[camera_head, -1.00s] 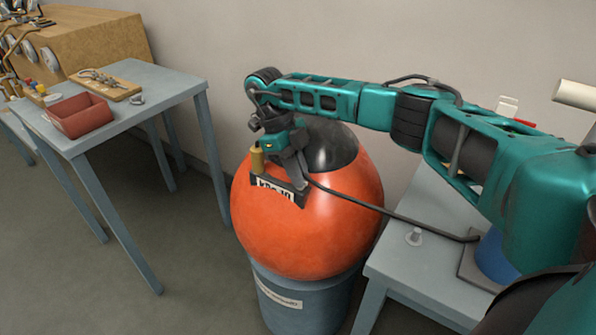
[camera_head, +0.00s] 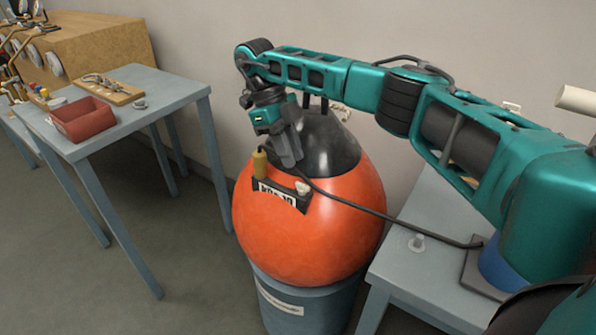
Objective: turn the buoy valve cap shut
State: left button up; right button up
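The orange buoy (camera_head: 310,235) with a dark top (camera_head: 330,150) sits in a blue-grey drum (camera_head: 305,310). A small pale cap (camera_head: 302,187) shows on its front by the right end of a dark bracket with a lettered label (camera_head: 275,194); I take it for the valve cap. Whether it is shut cannot be told. A brass-coloured cylinder (camera_head: 260,161) stands at the bracket's left end. My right gripper (camera_head: 290,164) points down just above and left of the cap, apart from it. Its fingers look close together, but any gap is unclear. My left gripper is out of view.
A dark hose (camera_head: 400,226) runs from near the cap to a blue device (camera_head: 497,265) on the right table (camera_head: 390,262). The left table (camera_head: 165,95) holds a red bin (camera_head: 84,122) and a tool board (camera_head: 107,92).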

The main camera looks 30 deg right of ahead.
jog(key=d+p+v, duration=0.1)
jog(key=v, duration=0.5)
jog(key=shift+a+r, duration=0.25)
jog(key=shift+a, duration=0.3)
jog(key=shift+w, duration=0.1)
